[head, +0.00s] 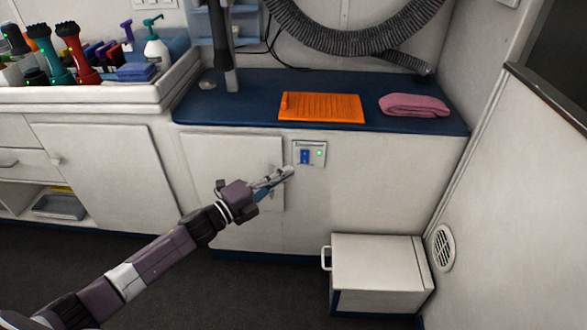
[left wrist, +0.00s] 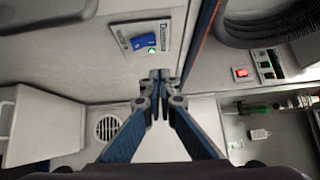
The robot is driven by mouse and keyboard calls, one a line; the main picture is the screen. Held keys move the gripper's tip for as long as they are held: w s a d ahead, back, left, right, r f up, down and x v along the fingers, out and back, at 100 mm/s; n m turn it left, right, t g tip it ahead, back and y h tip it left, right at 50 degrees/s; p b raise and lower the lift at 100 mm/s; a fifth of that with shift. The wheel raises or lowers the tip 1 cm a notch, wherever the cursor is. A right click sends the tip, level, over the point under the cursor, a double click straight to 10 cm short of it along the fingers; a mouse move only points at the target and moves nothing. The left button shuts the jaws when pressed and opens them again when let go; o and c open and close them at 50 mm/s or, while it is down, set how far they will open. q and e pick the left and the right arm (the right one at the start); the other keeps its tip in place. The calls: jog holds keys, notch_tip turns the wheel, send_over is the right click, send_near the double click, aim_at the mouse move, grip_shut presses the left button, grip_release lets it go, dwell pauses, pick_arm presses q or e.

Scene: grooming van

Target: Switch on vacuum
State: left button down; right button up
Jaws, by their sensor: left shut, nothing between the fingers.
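A small pale switch panel (head: 321,146) is on the cabinet front, just below the blue counter. It carries a blue rocker switch (head: 305,157) and a lit green light (head: 319,153). The blue rocker also shows in the left wrist view (left wrist: 143,40), with small lettering on the panel. My left gripper (head: 289,171) is shut and empty, its fingertips just below and left of the panel in the head view. In the left wrist view its shut fingertips (left wrist: 160,74) appear just below the panel; I cannot tell whether they touch the cabinet. My right gripper is not in view.
An orange mat (head: 322,107) and a folded pink towel (head: 414,105) lie on the blue counter (head: 240,107). A ribbed hose (head: 345,40) hangs behind. A white box step (head: 378,265) stands on the floor at right. The left wrist view shows a lit red switch (left wrist: 242,73).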

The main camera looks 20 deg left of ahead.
pick_arm(q)
jog(key=v, duration=0.2)
jog(key=r+v, duration=0.1)
jog(key=v, duration=0.2)
jog(key=shift+s+a+p, duration=0.1)
jog(key=shift+s+p, duration=0.1)
jog(key=shift+p, duration=0.1)
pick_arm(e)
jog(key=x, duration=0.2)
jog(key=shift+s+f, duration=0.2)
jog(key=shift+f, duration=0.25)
